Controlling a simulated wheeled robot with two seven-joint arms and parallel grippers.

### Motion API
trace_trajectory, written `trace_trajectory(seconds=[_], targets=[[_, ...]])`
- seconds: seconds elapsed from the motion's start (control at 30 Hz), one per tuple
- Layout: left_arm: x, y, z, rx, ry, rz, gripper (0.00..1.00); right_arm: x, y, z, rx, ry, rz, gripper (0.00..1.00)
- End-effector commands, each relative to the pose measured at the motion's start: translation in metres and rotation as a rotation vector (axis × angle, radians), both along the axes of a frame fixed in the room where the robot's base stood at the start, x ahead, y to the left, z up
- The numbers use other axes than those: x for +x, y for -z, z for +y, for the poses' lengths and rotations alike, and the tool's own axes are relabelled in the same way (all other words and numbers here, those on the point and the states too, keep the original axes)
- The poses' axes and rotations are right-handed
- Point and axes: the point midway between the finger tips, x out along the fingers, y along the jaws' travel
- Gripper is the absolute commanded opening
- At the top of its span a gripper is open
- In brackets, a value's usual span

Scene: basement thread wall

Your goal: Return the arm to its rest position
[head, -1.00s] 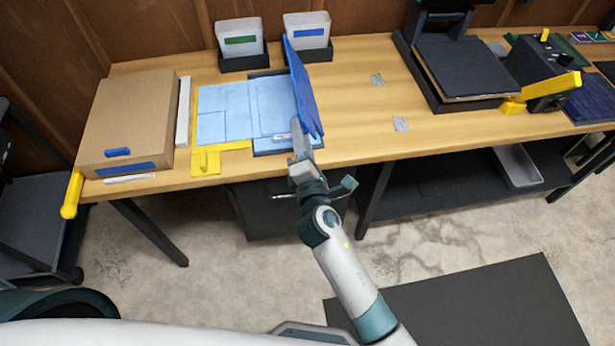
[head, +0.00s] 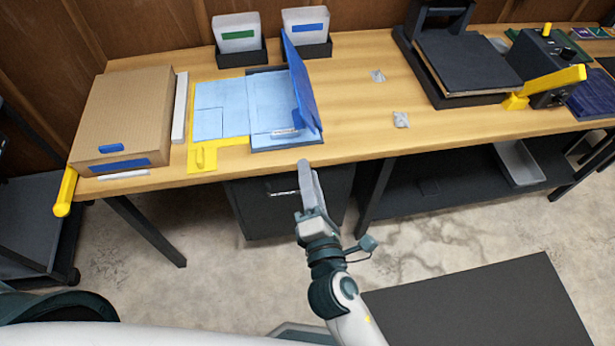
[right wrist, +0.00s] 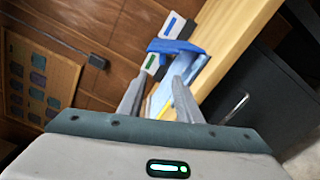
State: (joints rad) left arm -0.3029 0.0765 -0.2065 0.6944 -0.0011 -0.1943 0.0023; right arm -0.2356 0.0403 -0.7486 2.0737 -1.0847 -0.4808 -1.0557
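My right gripper (head: 306,172) hangs in front of the workbench's front edge, just below the blue folder in the head view. In the right wrist view its two fingers (right wrist: 158,82) stand apart with nothing between them. The blue folder (head: 303,85) stands on the bench with its cover raised and tilted; light blue sheets (head: 221,108) lie beside it on a yellow-edged board (head: 212,158). In the right wrist view the folder's blue cover (right wrist: 177,46) shows beyond the fingertips, apart from them. My left gripper is not in view.
The wooden bench (head: 362,128) carries a cardboard box (head: 125,110) at left, two card bins (head: 240,50) behind, and a dark press with a yellow handle (head: 548,84) at right. A dark cabinet (head: 262,205) stands under the bench. Open floor lies in front.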

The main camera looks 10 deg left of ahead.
Motion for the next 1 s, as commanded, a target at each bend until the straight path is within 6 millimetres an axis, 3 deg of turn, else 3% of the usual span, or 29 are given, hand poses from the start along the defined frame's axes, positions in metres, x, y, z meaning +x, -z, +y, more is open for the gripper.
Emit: trace_trajectory(seconds=[0.47,0.63,0.77,0.87,1.0], targets=[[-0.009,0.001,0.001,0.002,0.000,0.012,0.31,0.001,0.001,0.000,0.001,-0.001,0.002,0.31],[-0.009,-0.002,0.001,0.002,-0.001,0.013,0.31,0.003,0.020,0.000,0.014,-0.003,0.048,0.31],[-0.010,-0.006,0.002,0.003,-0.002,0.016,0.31,0.006,0.061,-0.003,0.050,-0.005,0.146,0.31],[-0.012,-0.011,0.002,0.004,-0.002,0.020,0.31,0.007,0.110,-0.010,0.098,0.006,0.263,0.31],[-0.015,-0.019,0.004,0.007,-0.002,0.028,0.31,-0.002,0.191,-0.031,0.191,0.053,0.463,0.31]])
